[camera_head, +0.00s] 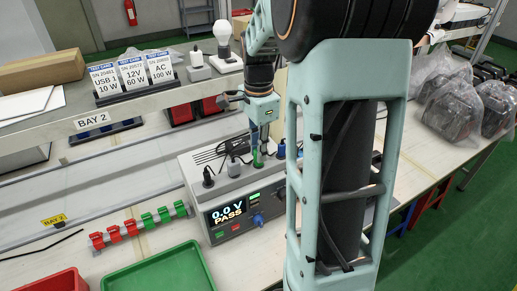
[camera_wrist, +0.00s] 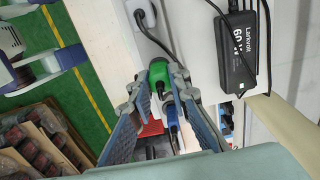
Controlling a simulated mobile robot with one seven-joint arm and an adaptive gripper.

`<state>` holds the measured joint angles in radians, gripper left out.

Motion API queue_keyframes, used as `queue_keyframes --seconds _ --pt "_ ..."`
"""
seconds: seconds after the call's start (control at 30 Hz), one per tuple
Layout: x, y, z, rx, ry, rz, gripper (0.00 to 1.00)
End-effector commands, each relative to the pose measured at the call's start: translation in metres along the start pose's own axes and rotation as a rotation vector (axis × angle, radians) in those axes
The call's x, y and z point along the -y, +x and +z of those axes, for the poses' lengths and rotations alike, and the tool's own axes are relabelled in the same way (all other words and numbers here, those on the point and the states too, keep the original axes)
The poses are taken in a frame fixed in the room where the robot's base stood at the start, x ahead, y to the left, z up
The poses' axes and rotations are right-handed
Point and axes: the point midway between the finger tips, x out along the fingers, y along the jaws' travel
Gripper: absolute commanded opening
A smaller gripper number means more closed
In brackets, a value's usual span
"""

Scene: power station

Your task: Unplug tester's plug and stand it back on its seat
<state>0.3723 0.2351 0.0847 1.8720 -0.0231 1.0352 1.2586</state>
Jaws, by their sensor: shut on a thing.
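The tester (camera_head: 190,165) is a white box on the bench, its display reading "0.0 V PASS". My gripper (camera_head: 258,148) points down over the tester's top and is shut on a green plug (camera_head: 257,160). The green plug (camera_wrist: 158,72) also shows between my fingertips (camera_wrist: 160,82) in the wrist view. I cannot tell whether its lower end is inserted or just rests on the tester. A blue plug (camera_head: 281,150) stands to its right; blue also shows between my fingers in the wrist view (camera_wrist: 172,112).
A shelf above holds labelled cards (camera_head: 130,73), white plug blocks (camera_head: 199,68) and a bulb (camera_head: 222,38). Red and green clips (camera_head: 140,225) and a green tray (camera_head: 160,272) lie in front. Bagged goods (camera_head: 450,105) are at right. A black adapter (camera_wrist: 238,50) is near my gripper.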

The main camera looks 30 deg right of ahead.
Motion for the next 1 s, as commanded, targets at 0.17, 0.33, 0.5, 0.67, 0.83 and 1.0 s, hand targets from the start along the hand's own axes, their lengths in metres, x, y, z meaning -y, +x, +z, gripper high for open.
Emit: queue_keyframes --seconds 0.17,0.33,0.5,0.67,0.83,1.0 --pt "0.0 0.001 0.0 0.0 0.0 0.0 0.25" --pt "0.0 0.001 0.0 0.0 0.0 0.0 0.37" --pt "0.0 0.001 0.0 0.0 0.0 0.0 0.37" --pt "0.001 -0.008 0.0 -0.001 0.0 -0.002 0.37" --pt "0.001 -0.038 0.0 -0.002 0.0 -0.006 0.37" --pt "0.001 -0.075 0.0 -0.002 -0.001 -0.005 0.37"
